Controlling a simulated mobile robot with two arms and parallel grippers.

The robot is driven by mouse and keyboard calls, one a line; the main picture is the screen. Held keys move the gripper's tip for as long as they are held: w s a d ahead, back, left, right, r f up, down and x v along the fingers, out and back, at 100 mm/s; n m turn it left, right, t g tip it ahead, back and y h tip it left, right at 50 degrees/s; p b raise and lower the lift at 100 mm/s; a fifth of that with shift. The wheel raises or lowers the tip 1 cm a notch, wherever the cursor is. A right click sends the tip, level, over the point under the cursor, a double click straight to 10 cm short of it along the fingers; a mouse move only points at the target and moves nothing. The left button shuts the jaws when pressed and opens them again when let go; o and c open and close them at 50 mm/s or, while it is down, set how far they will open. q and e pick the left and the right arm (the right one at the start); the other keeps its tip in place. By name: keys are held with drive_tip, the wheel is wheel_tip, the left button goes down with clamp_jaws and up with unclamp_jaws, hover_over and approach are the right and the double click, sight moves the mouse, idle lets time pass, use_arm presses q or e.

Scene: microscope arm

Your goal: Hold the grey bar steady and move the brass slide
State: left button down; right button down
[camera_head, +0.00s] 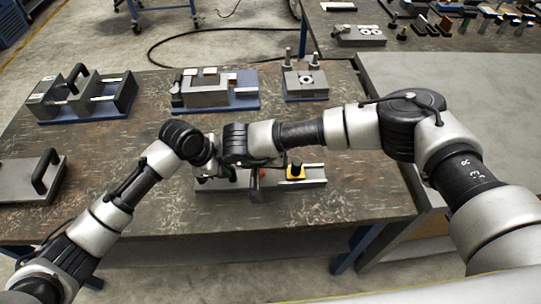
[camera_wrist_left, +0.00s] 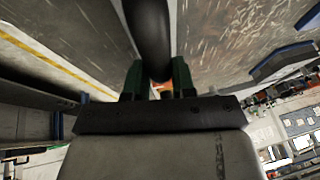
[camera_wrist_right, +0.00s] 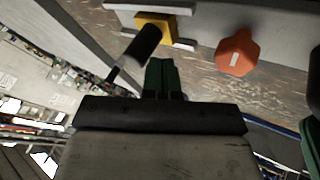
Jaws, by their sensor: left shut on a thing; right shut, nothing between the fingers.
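The grey bar (camera_head: 315,183) lies on the bench in front of me, partly hidden by my arms. A yellow block with a black knob, apparently the brass slide (camera_head: 296,173), sits on it. The slide also shows in the right wrist view (camera_wrist_right: 170,29), with its black knob leaning toward my fingers. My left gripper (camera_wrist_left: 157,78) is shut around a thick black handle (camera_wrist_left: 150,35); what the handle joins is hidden. My right gripper (camera_wrist_right: 160,65) is shut and empty, just beside the slide's knob and apparently apart from it. My right fingers are hidden in the head view.
An orange knob (camera_wrist_right: 235,52) stands beside the slide. Several fixtures stand at the back: a handled grey block (camera_head: 82,95), a stepped block (camera_head: 214,90) and a block with posts (camera_head: 305,82). A handled plate (camera_head: 28,178) lies at left. The front bench strip is clear.

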drive_tip(key=shift+x, duration=0.8)
use_arm(q)
drive_tip(key=shift+r, duration=0.1)
use_arm(e)
drive_tip(key=d, duration=0.6)
drive_tip(key=shift+d, duration=0.2)
drive_tip(key=shift+a, duration=0.1)
drive_tip(key=v, duration=1)
drive_tip(key=shift+a, duration=0.15)
use_arm(q)
drive_tip(key=c, duration=0.8)
unclamp_jaws()
drive_tip(key=shift+c, duration=0.2)
use_arm(e)
drive_tip(key=shift+s, duration=0.1)
